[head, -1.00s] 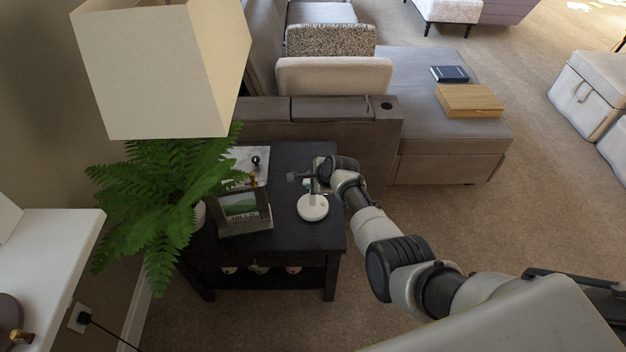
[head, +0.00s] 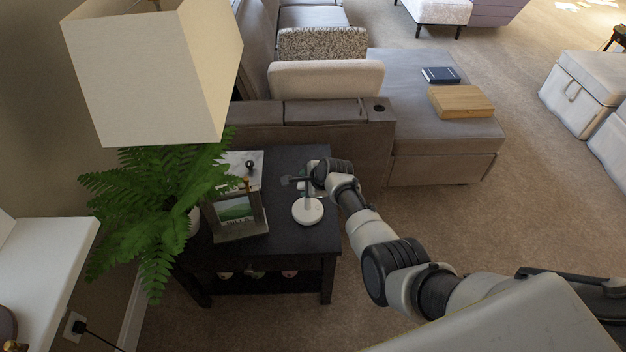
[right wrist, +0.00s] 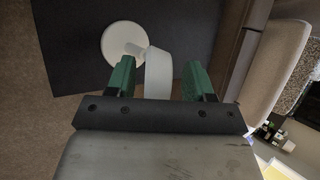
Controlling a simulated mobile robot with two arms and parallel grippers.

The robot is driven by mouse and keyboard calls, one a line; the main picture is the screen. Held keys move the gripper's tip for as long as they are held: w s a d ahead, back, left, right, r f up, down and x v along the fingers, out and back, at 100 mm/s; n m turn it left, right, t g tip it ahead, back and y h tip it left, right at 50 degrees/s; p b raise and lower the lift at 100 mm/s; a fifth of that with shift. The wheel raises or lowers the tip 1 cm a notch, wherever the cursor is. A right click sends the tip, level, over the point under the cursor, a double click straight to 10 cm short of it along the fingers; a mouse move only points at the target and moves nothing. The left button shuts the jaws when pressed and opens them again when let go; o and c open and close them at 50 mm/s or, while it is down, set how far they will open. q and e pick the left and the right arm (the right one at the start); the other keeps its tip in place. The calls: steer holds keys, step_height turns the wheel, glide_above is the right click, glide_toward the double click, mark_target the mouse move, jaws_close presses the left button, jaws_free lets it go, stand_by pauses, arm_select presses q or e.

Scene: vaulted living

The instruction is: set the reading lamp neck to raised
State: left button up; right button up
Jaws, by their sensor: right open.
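The reading lamp has a round white base (head: 308,211) on the dark side table (head: 290,248), near its right edge. My right gripper (head: 302,183) is at the lamp's upper part, just above the base, and its arm partly hides the neck. In the right wrist view, the white lamp head (right wrist: 158,72) lies between the two green fingers of my open right gripper (right wrist: 157,76), nearer the left finger. The lamp base (right wrist: 122,43) shows beyond it. I cannot tell whether a finger touches the lamp. My left gripper is not in view.
A picture frame (head: 238,212) and a fern (head: 150,205) stand left of the lamp on the table. A large lampshade (head: 150,75) hangs over the left side. The sofa (head: 335,140) is behind the table. Open carpet (head: 450,230) lies to the right.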

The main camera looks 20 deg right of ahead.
steer(key=shift+s+d+r, duration=0.1)
steer(key=shift+s+r, duration=0.15)
steer(key=shift+r, duration=0.2)
steer(key=p+v, duration=0.3)
steer(key=v, duration=0.6)
steer(key=shift+r, duration=0.15)
steer(key=shift+s+d, duration=0.1)
steer(key=shift+s, duration=0.05)
